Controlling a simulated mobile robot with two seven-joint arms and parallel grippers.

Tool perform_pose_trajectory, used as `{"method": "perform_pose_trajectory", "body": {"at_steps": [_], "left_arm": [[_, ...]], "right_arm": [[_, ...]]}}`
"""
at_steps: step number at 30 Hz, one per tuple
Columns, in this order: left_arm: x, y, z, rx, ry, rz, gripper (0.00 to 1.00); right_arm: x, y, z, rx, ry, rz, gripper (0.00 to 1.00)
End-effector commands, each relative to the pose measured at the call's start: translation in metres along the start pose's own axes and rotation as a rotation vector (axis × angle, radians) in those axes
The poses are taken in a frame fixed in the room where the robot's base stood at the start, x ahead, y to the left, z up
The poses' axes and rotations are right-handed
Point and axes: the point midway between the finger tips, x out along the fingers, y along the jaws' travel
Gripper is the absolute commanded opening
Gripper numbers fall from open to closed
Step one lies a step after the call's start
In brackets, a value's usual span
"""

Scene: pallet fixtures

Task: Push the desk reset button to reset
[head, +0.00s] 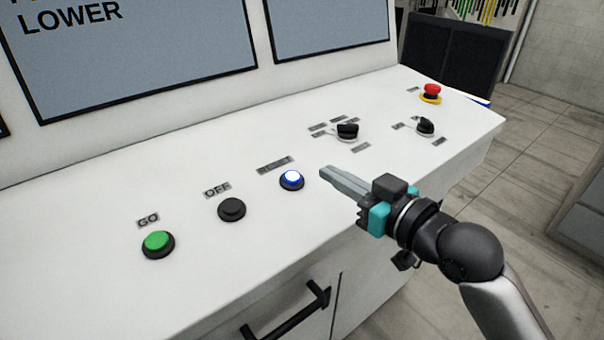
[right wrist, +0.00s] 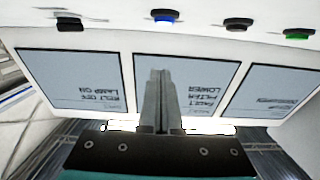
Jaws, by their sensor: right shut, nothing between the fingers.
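The blue button (head: 291,180), lit white on top, sits in a dark ring on the white sloping desk. In the right wrist view the closed fingers (right wrist: 161,74) point up toward that button. My left gripper is not in view.
On the desk (head: 90,255), a black OFF button (head: 231,209) and a green GO button (head: 158,244) lie to the left. Black knobs (head: 347,131) (head: 425,126) and a red emergency button (head: 432,91) are farther right. Screens (head: 130,40) rise behind. A black handle (head: 290,312) is on the front.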

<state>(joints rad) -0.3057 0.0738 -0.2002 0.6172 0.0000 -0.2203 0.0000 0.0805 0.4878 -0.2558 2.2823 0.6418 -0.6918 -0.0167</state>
Motion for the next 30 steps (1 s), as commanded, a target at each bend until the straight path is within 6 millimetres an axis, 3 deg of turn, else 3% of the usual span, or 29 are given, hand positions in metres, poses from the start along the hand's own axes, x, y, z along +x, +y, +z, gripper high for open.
{"method": "perform_pose_trajectory", "body": {"at_steps": [9,14,16,21,30], "left_arm": [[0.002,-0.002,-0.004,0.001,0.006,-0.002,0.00],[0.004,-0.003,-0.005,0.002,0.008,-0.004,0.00],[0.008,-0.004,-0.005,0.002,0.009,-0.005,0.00],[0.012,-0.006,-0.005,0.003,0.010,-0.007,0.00],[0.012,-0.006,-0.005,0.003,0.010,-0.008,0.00]], "right_arm": [[0.060,-0.001,-0.001,0.001,0.003,-0.002,0.00],[0.084,-0.001,0.002,0.001,0.000,-0.001,0.00],[0.085,-0.001,0.018,0.001,-0.005,0.000,0.00],[0.089,-0.001,0.035,0.001,-0.001,-0.001,0.00],[0.090,-0.001,0.039,0.000,0.000,0.000,0.00]]}}
